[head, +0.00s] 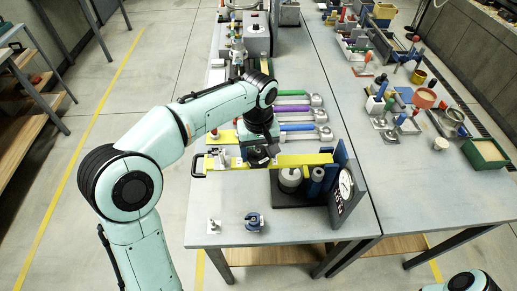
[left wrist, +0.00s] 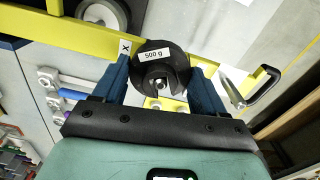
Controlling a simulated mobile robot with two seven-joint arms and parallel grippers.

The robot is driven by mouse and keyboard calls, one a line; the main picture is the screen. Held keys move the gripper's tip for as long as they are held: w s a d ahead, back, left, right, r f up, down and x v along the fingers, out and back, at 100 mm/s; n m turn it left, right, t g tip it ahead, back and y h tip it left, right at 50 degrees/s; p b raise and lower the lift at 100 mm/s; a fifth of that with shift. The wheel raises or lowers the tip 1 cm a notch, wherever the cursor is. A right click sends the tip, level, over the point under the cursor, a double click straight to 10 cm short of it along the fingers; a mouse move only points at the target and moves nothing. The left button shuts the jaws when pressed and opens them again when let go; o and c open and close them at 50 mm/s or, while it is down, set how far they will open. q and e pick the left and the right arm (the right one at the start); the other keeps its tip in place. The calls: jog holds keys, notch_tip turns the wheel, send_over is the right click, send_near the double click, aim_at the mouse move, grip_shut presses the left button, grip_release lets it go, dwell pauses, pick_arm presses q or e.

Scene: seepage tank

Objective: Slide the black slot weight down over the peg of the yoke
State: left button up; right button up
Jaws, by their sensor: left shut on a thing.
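My left gripper (head: 262,160) is over the yellow bar (head: 304,160) in the head view. In the left wrist view its two blue fingers (left wrist: 161,80) are shut on the black slot weight (left wrist: 177,64), a round disc labelled "500 g" with a slot facing the gripper. A small bright metal part, possibly the peg of the yoke (left wrist: 159,86), shows in the slot. The yellow bar passes behind the weight, with an "X" label beside it. I cannot tell how far down the weight sits on the peg. The right gripper is not in view.
The bar ends in a black handle (head: 198,165) at left. A dial gauge (head: 345,184) and a grey cylinder (head: 290,179) stand at its right end. Coloured bars lie behind. A blue clamp-like part (head: 254,221) stands in front. The table's front left is mostly clear.

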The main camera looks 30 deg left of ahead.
pick_arm(q)
jog(key=shift+f, duration=0.6)
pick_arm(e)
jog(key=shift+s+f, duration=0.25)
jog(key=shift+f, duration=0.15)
pick_arm(q)
jog(key=o, duration=1.5)
notch_tip(320, 180, up, 14)
jog(key=shift+f+p, duration=0.25)
jog(key=shift+p, duration=1)
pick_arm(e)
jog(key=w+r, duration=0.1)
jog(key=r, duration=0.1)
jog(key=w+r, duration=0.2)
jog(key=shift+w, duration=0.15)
